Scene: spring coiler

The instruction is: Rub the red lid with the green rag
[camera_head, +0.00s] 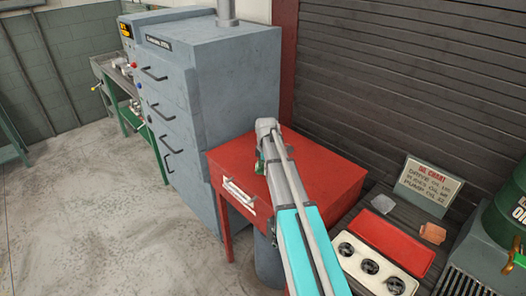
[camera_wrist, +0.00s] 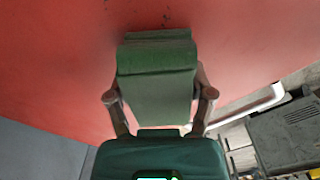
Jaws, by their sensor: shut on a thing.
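The red lid (camera_head: 318,172) is the flat, slightly worn top of a red desk-like stand beside the grey cabinet. It fills much of the wrist view (camera_wrist: 260,50). My gripper (camera_head: 262,163) is over the lid's left part. In the wrist view my gripper (camera_wrist: 158,92) is shut on the green rag (camera_wrist: 157,58), which looks like a folded, thick pad. The rag lies over the red surface; I cannot tell whether it presses on it. In the head view only a little green shows beside my gripper, and my arm covers part of the lid.
A tall grey cabinet (camera_head: 200,85) stands close behind and left of the lid. A pale handle (camera_head: 240,193) is on the stand's front. To the right are a red tray (camera_head: 392,243), a white holder with round black parts (camera_head: 372,266) and a sign (camera_head: 428,187).

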